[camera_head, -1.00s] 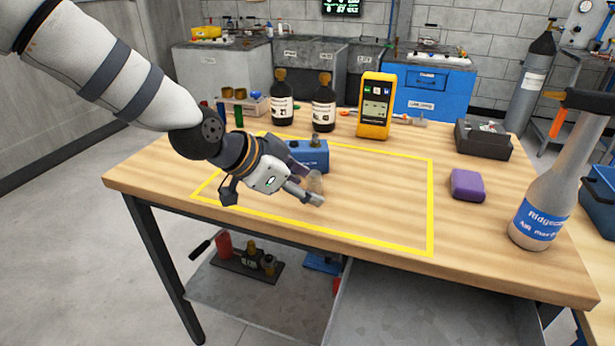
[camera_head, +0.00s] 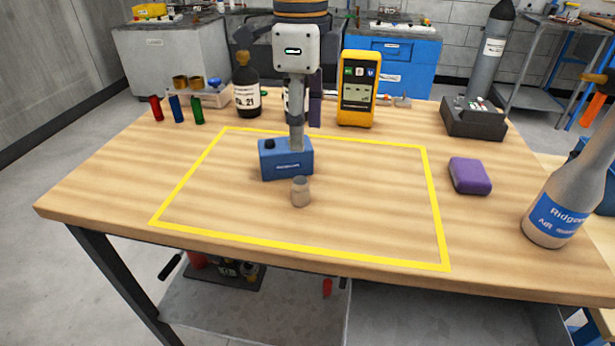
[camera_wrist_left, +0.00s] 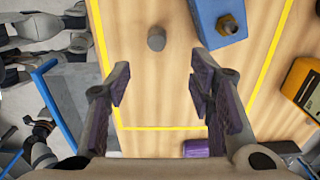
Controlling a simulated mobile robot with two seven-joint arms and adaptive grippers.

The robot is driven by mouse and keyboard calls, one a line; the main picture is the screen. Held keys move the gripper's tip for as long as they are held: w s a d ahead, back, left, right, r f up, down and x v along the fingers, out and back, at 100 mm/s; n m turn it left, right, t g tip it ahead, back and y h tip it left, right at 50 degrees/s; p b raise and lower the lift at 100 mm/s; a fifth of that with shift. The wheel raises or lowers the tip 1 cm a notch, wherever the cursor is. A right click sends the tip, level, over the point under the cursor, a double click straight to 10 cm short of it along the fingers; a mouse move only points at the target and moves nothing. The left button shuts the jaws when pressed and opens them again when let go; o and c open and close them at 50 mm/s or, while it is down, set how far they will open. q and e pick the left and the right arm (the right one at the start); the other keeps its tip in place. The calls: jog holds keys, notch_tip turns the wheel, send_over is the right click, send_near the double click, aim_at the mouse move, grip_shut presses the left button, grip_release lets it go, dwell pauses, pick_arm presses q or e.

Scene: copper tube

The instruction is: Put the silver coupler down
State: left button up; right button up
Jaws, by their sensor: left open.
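The silver coupler (camera_head: 300,191), a short grey cylinder, stands upright on the wooden table inside the yellow outline, just in front of a blue box (camera_head: 285,160). It also shows in the left wrist view (camera_wrist_left: 156,39), beyond my fingertips and apart from them. My right gripper is in no view.
A yellow meter (camera_head: 359,88) and a dark bottle (camera_head: 246,85) stand at the back. A purple block (camera_head: 469,176) and a large bottle (camera_head: 556,200) are at the right. Red, blue and green small cylinders (camera_head: 177,108) stand at the left. The front of the outlined area is clear.

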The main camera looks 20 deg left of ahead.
aim_at(300, 180)
pick_arm(q)
jog(key=f, duration=1.1)
jog(key=shift+s+a, duration=0.1)
jog(key=shift+s, duration=0.2)
jog(key=shift+r, duration=0.1)
grip_shut()
